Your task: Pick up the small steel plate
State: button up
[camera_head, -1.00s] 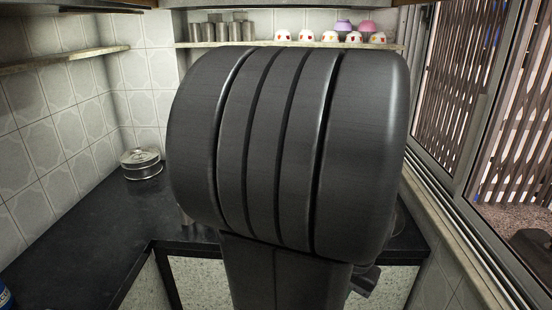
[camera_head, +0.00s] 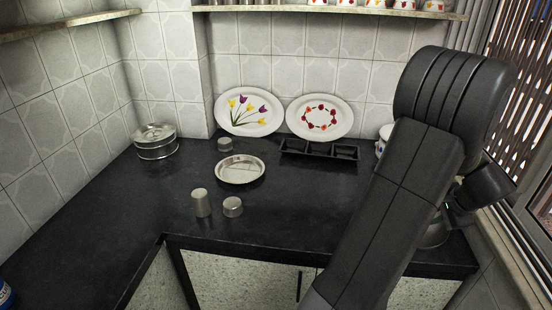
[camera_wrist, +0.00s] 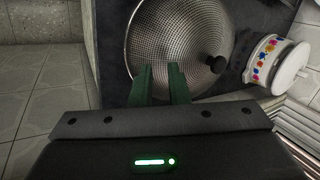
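The small steel plate (camera_head: 240,171) is a shallow round dish with a shiny rim. It lies flat on the dark counter in the head view, left of the middle. It does not show in the wrist view. My gripper (camera_wrist: 162,72) has two green fingers that stand apart with nothing between them. It is over or beside a textured steel dome (camera_wrist: 180,45) with a black knob, far to the right of the plate. In the head view my arm hides the gripper's fingers.
Two steel tumblers (camera_head: 201,203) (camera_head: 233,207) stand in front of the plate and another (camera_head: 225,144) behind it. A round steel tin (camera_head: 155,142) stands at left. Two decorated plates (camera_head: 250,112) (camera_head: 320,117) lean on the wall, near a black tray (camera_head: 320,150). A white flowered pot (camera_wrist: 285,68) is beside the dome.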

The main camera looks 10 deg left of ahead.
aim_at(239, 170)
jog(key=i+u, duration=0.25)
jog(key=u, duration=0.15)
jog(key=i+u, duration=0.3)
jog(key=u, duration=0.9)
